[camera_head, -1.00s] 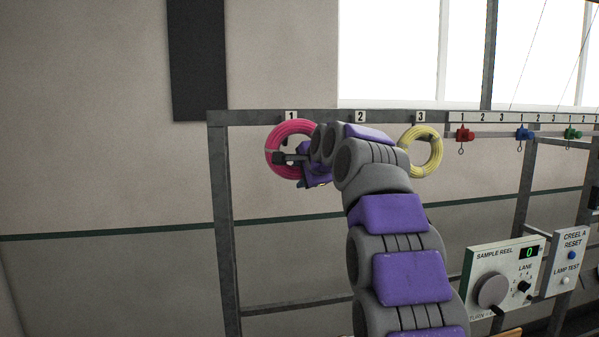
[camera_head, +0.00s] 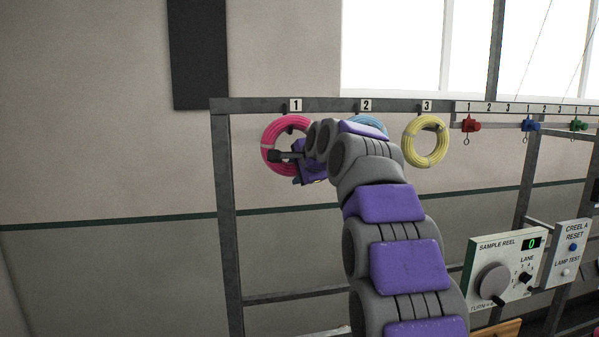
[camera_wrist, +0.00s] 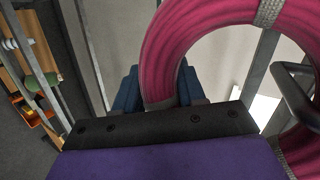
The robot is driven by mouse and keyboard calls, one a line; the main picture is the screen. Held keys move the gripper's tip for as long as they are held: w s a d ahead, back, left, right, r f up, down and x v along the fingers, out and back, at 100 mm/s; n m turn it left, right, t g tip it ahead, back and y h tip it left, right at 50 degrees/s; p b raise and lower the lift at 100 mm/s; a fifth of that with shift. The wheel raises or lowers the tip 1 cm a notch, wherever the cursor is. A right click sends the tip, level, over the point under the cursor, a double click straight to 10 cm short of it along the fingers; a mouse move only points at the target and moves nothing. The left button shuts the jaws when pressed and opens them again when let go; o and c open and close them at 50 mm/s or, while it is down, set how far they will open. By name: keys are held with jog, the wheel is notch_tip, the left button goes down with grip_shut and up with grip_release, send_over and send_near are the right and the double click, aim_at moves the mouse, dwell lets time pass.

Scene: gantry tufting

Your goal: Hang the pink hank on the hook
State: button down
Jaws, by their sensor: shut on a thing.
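The pink hank (camera_head: 269,135) is a ring of pink cord with pale ties, upright just below the label 1 on the rack's top bar. My gripper (camera_head: 284,156) is shut on the hank's lower part. In the wrist view the pink hank (camera_wrist: 175,42) passes between the blue fingers of my gripper (camera_wrist: 158,88). A dark hook (camera_head: 290,127) shows at the ring's top under label 1. A bent grey bar, seemingly that hook (camera_wrist: 290,90), shows near the ring at the right. I cannot tell whether the hank rests on it.
A blue hank (camera_head: 371,122) hangs under label 2, partly behind my arm. A yellow hank (camera_head: 409,150) hangs under label 3. The grey rack post (camera_head: 225,200) stands left of the pink hank. A control panel (camera_head: 505,272) is at lower right.

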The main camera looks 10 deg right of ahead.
jog(key=c, duration=1.1)
grip_release()
jog(key=shift+a, duration=0.15)
jog(key=o, duration=0.3)
jog(key=shift+s+a, duration=0.15)
jog(key=shift+o, duration=1.1)
jog(key=shift+d, duration=0.2)
